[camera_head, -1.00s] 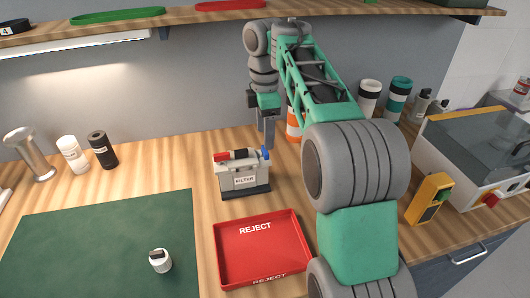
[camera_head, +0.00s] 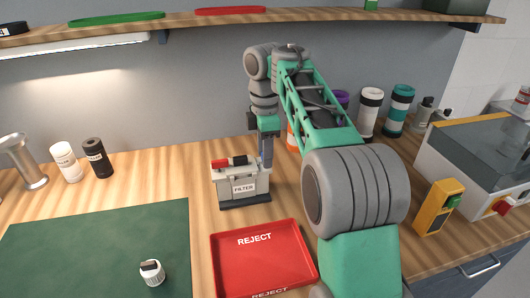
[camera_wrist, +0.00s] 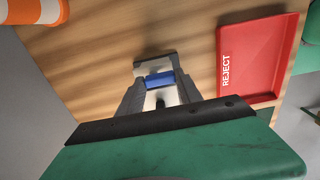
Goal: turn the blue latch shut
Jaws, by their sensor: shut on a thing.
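A light-grey filter box (camera_head: 241,184) with a "FILTER" label stands on a dark base on the bench. A red piece (camera_head: 221,163) and a black piece (camera_head: 239,160) sit along its top. The blue latch (camera_wrist: 159,80) shows between my fingers in the wrist view. In the head view my fingers hide it at the box's right end. My gripper (camera_head: 266,162) points down there, and its fingers are shut on the latch. The latch's exact angle cannot be told.
A red REJECT tray (camera_head: 262,262) lies just in front of the box. A green mat (camera_head: 90,250) with a small white-and-grey knob (camera_head: 152,272) is at left. Several cups stand behind my arm, including a teal-banded one (camera_head: 398,108). A yellow switch box (camera_head: 438,205) is at right.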

